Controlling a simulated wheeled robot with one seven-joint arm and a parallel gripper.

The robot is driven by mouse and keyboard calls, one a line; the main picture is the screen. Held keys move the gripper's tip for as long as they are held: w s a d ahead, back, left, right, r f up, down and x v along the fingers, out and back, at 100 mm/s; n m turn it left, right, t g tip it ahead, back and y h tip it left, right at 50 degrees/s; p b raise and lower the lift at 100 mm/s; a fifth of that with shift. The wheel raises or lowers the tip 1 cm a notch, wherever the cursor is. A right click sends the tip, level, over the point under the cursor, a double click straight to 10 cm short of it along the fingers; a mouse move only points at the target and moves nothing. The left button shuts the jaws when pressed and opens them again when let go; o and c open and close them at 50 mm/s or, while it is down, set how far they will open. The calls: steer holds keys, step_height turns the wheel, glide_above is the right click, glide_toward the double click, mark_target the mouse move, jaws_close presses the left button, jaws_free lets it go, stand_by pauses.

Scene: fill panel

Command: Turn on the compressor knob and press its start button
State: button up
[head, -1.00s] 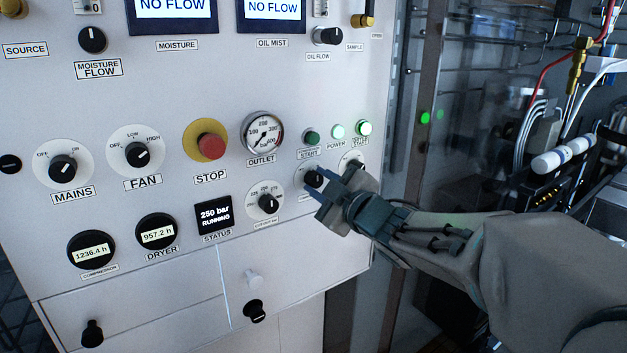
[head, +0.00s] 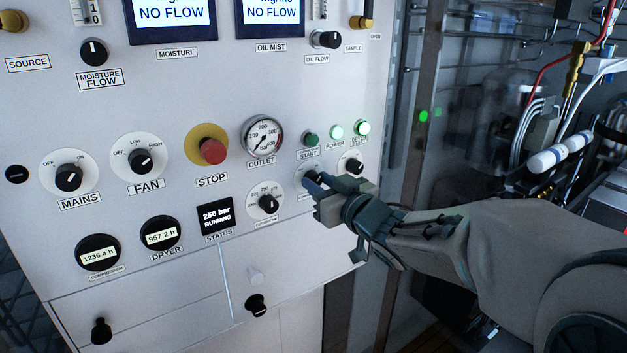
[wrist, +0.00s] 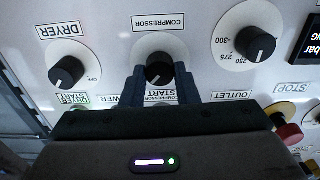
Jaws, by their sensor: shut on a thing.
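The compressor knob (head: 312,177) is black on a white round dial on the panel. In the wrist view, which shows the panel upside down, the knob (wrist: 158,68) sits between my two fingers, under the COMPRESSOR label. My gripper (head: 325,186) is shut on this knob; the wrist view also shows the fingers (wrist: 160,78) on either side of it. The compressor start button (head: 310,138) is dark green, above its START label and just above the gripper in the head view. The status screen (head: 216,216) reads 250 bar RUNNING.
The dryer knob (head: 352,166) and its bright green start button (head: 361,128) are close to the right. The pressure dial (head: 267,203) is to the left, the outlet gauge (head: 262,135) and red stop button (head: 212,150) upper left. Open pipework lies right of the panel.

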steer(key=shift+s+a+f+m, duration=0.15)
steer(key=shift+f+m, duration=0.1)
steer(key=shift+m, duration=0.15)
steer(key=o, duration=1)
steer(key=shift+a, duration=0.15)
steer(key=shift+c, duration=0.2)
steer(key=b+v, duration=0.1)
steer(key=v, duration=1.3)
steer(key=shift+d+r, duration=0.2)
